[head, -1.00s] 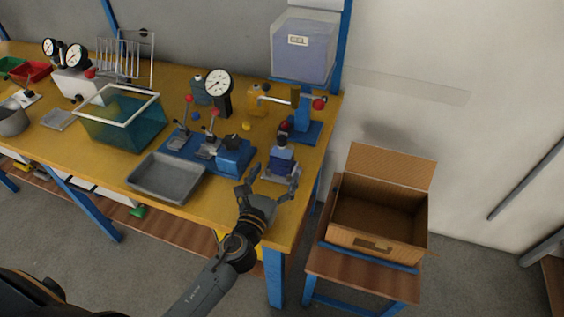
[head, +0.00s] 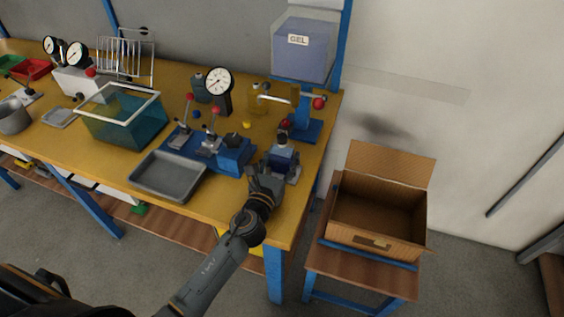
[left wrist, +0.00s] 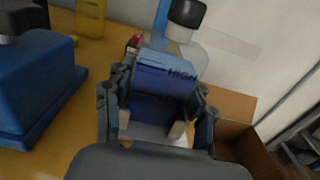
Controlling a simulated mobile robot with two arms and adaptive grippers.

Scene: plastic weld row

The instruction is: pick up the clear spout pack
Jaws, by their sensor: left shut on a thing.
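The clear spout pack (head: 283,158) stands near the right end of the yellow bench, with a dark cap on top. In the left wrist view the pack (left wrist: 165,80) shows a blue front with the print "HIGH", a clear part above it and a black cap. My left gripper (head: 279,174) is at the pack's near side. In the left wrist view the fingers of my left gripper (left wrist: 152,124) are on both sides of the blue front, shut on the pack. The pack's lower part is partly hidden by the hand. My right gripper is not in view.
A blue fixture (head: 235,154) stands just left of the pack, and a grey tray (head: 168,190) lies further left. A blue stand with a red-knobbed lever (head: 305,125) is behind. An open cardboard box (head: 372,244) sits on a low table to the right.

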